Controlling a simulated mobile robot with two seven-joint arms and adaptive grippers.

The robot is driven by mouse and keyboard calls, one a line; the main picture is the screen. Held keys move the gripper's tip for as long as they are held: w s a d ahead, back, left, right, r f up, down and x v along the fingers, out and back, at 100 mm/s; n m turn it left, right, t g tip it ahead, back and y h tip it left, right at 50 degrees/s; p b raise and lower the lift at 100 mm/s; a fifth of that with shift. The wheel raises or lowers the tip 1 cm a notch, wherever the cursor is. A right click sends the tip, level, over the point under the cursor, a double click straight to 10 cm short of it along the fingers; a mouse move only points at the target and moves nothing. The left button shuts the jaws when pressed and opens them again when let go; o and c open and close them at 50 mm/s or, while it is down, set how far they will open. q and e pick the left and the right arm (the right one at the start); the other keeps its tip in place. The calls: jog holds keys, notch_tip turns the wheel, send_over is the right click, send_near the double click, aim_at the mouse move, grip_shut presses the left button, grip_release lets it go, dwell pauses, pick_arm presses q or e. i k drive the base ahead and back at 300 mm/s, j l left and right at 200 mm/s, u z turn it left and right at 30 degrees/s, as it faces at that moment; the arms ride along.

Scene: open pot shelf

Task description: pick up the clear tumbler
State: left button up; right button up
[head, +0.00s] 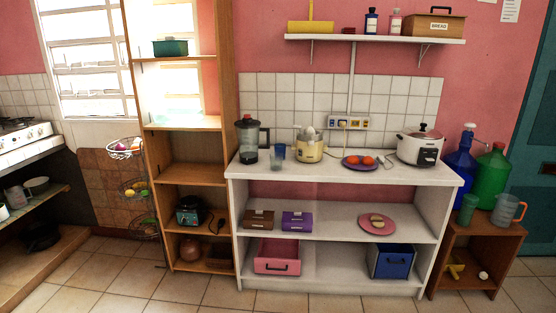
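A small see-through tumbler (276,162) stands upright on the white counter, near its front edge. It is faint against the counter and looks like the clear tumbler. A blue cup (281,151) stands just behind it. A blender (248,141) is to its left and a cream-coloured juicer (310,148) to its right. Neither of my grippers shows in the head view.
The white counter (390,181) also holds a purple plate (351,164) with red fruit and a white rice cooker (419,149). A tall wooden shelf (187,174) stands at its left end. A low wooden stand (482,237) is at the right. The tiled floor in front is clear.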

aim_at(276, 158)
jog(key=i+l+u, duration=0.2)
jog(key=i+l, duration=0.65)
jog(key=i+l+u, duration=0.2)
jog(key=i+l, duration=0.75)
